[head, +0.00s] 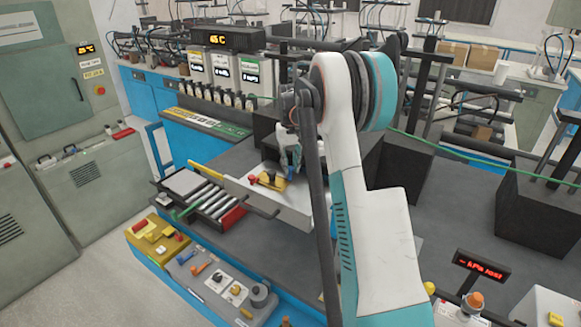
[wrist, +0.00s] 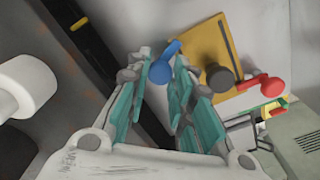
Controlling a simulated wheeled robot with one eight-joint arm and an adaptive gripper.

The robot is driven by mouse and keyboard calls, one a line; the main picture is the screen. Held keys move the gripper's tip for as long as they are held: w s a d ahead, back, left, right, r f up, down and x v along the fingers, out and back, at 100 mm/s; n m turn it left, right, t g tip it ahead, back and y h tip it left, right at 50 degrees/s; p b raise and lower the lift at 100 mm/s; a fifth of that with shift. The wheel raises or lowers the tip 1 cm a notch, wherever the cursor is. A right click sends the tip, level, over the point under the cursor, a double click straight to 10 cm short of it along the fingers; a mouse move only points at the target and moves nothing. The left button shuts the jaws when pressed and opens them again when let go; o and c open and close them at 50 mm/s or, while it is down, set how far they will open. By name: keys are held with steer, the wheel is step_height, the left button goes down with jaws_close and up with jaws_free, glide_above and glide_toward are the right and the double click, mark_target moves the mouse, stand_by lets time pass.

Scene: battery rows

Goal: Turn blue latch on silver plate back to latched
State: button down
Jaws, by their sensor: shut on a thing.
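The blue latch (wrist: 160,70) is between the fingertips of my gripper (wrist: 165,80) in the wrist view. The teal-padded fingers stand on both sides of it and are shut on it, and they cover part of it. The pale silver plate (wrist: 205,20) lies behind the latch. In the head view my gripper (head: 290,155) reaches down to the pale box top in mid-picture, and a bit of the blue latch (head: 290,178) shows below it. Which way the latch's arm points is partly hidden by the fingers.
A yellow plate (wrist: 200,45) with a dark knob (wrist: 218,77) and a red handle (wrist: 270,86) lies close to the right of the fingers. A black bar (wrist: 90,50) runs along the left. In the head view, a roller tray (head: 208,197) stands left of the box.

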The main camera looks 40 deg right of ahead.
mark_target(290, 167)
steer(key=m+b, duration=0.1)
steer(key=m, duration=0.4)
steer(key=shift+m, duration=0.3)
stand_by(0.4)
steer(key=c, duration=1.7)
jaws_free()
steer(key=shift+o, duration=0.2)
step_height(290, 167, up, 12)
